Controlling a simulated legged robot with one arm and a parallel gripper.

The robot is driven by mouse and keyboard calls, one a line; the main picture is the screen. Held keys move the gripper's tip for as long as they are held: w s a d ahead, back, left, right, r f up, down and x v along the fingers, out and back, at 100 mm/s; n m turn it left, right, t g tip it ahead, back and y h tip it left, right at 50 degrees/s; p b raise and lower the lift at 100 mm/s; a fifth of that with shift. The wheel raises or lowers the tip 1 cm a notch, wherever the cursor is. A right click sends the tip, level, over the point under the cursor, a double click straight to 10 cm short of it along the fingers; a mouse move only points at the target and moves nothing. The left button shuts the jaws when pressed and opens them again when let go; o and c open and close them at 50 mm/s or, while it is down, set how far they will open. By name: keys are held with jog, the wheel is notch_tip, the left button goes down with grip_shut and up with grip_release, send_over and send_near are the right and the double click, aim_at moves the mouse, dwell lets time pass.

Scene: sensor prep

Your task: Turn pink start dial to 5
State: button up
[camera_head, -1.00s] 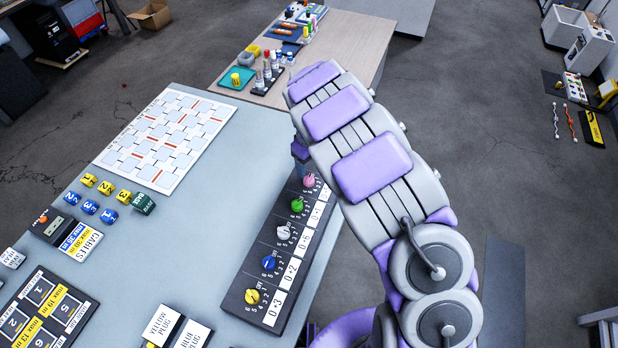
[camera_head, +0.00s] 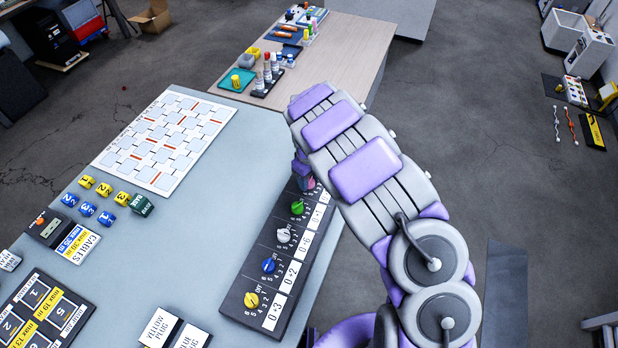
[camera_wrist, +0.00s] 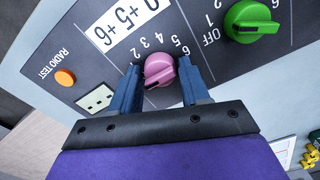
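The pink dial (camera_wrist: 160,70) sits on a dark panel and lies between the two blue fingers of my gripper (camera_wrist: 161,78) in the wrist view. One finger is on each side, close to the dial's edges. I cannot tell whether they touch it. Digits are printed around the dial, and a white label (camera_wrist: 128,22) reading "0+5+6" is beside it. Which digit the dial points to is unclear. In the head view the pink dial (camera_head: 309,183) shows only partly below my gripper (camera_head: 300,168), at the panel's far end.
A green dial (camera_wrist: 250,20) is close to the right finger in the wrist view. White (camera_head: 284,235), blue (camera_head: 269,265) and yellow (camera_head: 251,300) dials follow along the panel in the head view. An orange button (camera_wrist: 65,77) marked "RADIO TEST" is at left. The blue-grey table (camera_head: 185,250) is partly clear.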

jog(key=c, duration=0.7)
